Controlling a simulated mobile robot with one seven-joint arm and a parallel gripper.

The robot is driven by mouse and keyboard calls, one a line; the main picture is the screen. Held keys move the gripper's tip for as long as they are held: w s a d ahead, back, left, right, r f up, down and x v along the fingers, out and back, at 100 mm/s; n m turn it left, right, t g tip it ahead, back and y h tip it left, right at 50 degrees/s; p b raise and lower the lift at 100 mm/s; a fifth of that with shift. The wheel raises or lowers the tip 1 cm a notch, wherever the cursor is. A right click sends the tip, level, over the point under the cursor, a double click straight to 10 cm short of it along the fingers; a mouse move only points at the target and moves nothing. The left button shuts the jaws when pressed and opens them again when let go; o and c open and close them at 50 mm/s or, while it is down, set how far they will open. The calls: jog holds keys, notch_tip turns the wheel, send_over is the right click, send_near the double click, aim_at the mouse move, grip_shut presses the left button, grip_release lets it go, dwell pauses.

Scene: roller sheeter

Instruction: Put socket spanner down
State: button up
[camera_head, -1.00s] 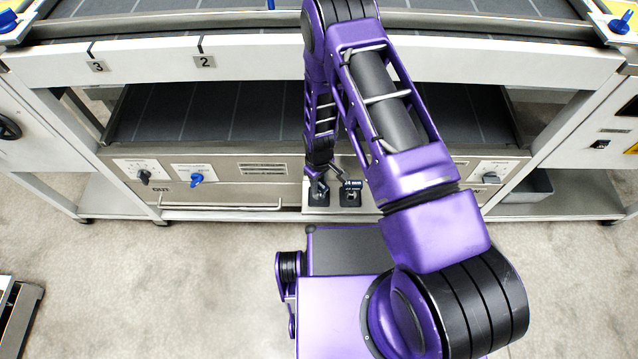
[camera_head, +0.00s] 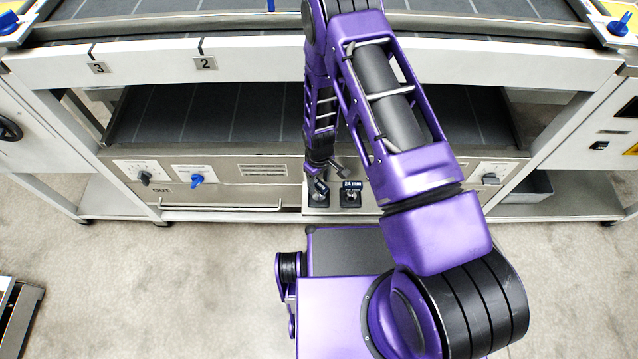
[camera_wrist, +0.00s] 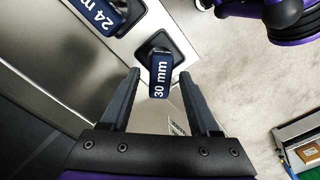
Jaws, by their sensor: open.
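A socket spanner with a dark blue "30 mm" label (camera_wrist: 160,76) sits in a black holder on a metal shelf, in the wrist view. My gripper (camera_wrist: 160,78) is open, with one finger on each side of that spanner and apart from it. In the head view the spanner (camera_head: 320,187) stands in the left holder, just below my gripper (camera_head: 322,172). A second spanner labelled "24 mm" (camera_head: 351,185) stands in the holder to its right; it also shows in the wrist view (camera_wrist: 97,12).
The shelf (camera_head: 335,208) sticks out from the machine's front panel. Blue (camera_head: 197,180) and black (camera_head: 145,177) knobs and a long handle bar (camera_head: 222,207) are on the left. A grey bin (camera_head: 530,186) is at lower right. Open floor lies in front.

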notch_tip(320, 180, up, 10)
jog(key=shift+p, duration=0.4)
jog(key=shift+s, duration=0.1)
